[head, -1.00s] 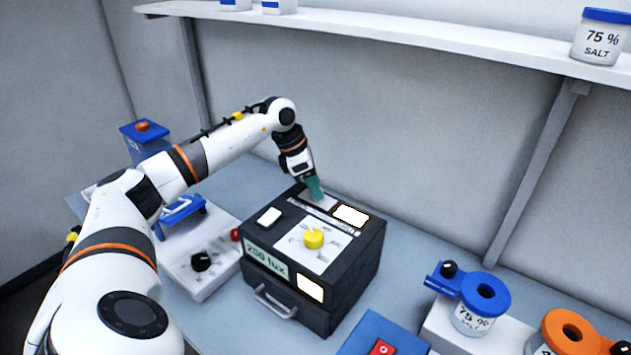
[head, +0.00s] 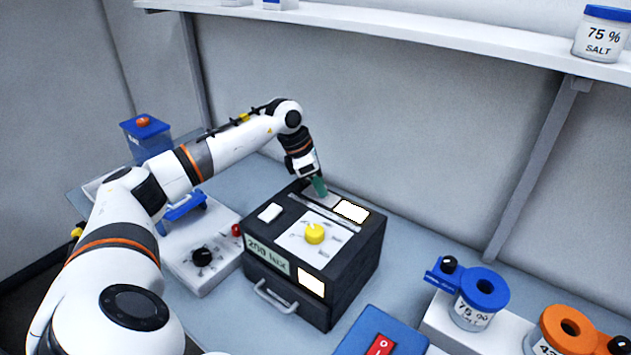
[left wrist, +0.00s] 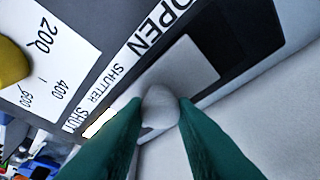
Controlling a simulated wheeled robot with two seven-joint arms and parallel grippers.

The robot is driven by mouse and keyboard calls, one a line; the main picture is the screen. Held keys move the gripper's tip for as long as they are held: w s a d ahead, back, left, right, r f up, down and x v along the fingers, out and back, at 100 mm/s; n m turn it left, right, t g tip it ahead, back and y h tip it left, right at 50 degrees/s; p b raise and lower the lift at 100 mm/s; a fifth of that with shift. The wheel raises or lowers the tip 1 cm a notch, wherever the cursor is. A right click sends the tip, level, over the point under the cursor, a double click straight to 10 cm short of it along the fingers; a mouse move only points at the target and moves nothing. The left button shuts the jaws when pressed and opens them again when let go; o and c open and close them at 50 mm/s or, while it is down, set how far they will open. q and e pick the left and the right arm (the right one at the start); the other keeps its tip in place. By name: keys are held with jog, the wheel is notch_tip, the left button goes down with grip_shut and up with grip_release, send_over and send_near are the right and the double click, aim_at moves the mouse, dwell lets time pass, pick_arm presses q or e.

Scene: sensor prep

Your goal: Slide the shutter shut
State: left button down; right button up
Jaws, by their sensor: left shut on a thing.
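The dark box (head: 345,285) stands on the bench in the head view, with a yellow dial (head: 314,233) on top. Its shutter is a flat grey plate (left wrist: 197,75) with a pale rounded knob (left wrist: 160,108). My left gripper (head: 319,187) is at the back of the box top; in the left wrist view its green fingers (left wrist: 160,118) are shut on the knob. The plate lies between the OPEN and SHUT labels, with dark track on the OPEN side. A lit window (head: 351,211) shows beside the plate; only a bright strip shows in the wrist view. My right gripper is out of view.
A white control unit (head: 203,258) stands left of the box. A blue switch box (head: 350,337) is in front, and jar holders with a blue-ringed salt jar (head: 473,315) are at right. A shelf (head: 400,35) runs along the wall above.

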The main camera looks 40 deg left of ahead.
pick_arm(q)
jog(key=d, duration=0.5)
jog(key=w+d, duration=0.1)
jog(key=d, duration=0.2)
jog(key=shift+d+r, duration=0.1)
jog(key=shift+d, duration=0.15)
jog(key=c, duration=1.6)
grip_release()
jog(key=o, duration=0.4)
jog(key=shift+d, duration=0.15)
